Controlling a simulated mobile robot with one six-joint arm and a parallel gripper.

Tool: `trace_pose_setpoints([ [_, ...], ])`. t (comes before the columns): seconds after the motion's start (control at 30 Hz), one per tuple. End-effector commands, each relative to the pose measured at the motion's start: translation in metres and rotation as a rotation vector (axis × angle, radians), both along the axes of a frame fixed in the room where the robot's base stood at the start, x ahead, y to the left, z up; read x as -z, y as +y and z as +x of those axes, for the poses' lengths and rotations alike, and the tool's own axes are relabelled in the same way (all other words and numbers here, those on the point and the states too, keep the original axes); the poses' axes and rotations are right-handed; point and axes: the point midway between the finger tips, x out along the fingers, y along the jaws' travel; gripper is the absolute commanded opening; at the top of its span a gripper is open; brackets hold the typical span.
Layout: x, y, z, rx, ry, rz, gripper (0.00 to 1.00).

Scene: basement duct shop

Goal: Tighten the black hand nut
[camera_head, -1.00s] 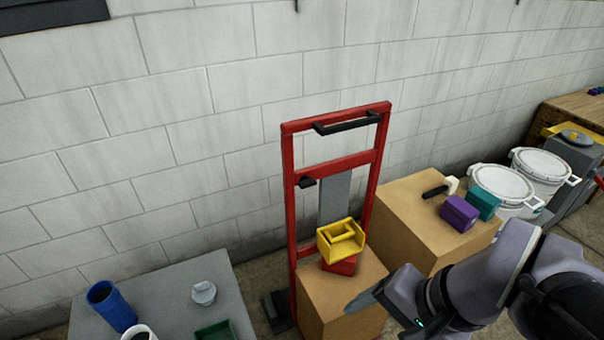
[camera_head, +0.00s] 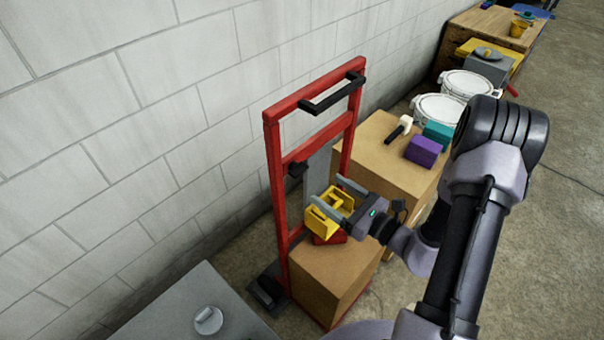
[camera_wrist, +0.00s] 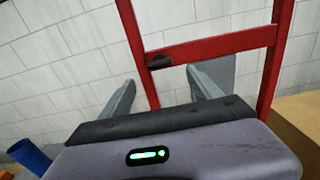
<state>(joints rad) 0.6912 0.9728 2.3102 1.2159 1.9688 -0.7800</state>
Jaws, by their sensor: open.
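The black hand nut (camera_head: 297,169) is a small dark knob on the left upright of a red hand truck (camera_head: 273,180), just below its crossbar. In the wrist view the nut (camera_wrist: 160,62) shows ahead, between the directions of my two fingers. My gripper (camera_head: 327,190) is open and empty, its fingers pointing toward the hand truck. It is apart from the nut, lower and to its right in the head view. In the wrist view my gripper (camera_wrist: 161,78) shows both grey fingers spread. The nut's lower part is hard to make out.
A yellow bin (camera_head: 322,222) on a red item sits on a cardboard box (camera_head: 318,270), close to my fingers. A second box (camera_head: 385,160) holds purple and teal blocks. A grey table (camera_head: 190,305) stands front left. A block wall is behind.

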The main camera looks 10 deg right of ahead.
Motion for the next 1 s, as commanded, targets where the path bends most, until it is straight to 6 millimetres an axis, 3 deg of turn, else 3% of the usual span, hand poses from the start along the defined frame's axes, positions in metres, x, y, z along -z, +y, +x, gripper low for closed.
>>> trace_pose_setpoints([
  [0.2,0.001,0.033,0.046,-0.007,-0.003,-0.003,0.73],
  [0.33,0.000,0.045,0.065,-0.004,-0.002,-0.001,0.73],
  [0.5,0.000,0.052,0.076,-0.004,-0.001,0.000,0.73],
  [0.77,-0.001,0.052,0.077,-0.002,-0.001,-0.001,0.73],
  [1.0,-0.001,0.052,0.077,-0.002,-0.001,-0.001,0.26],
])
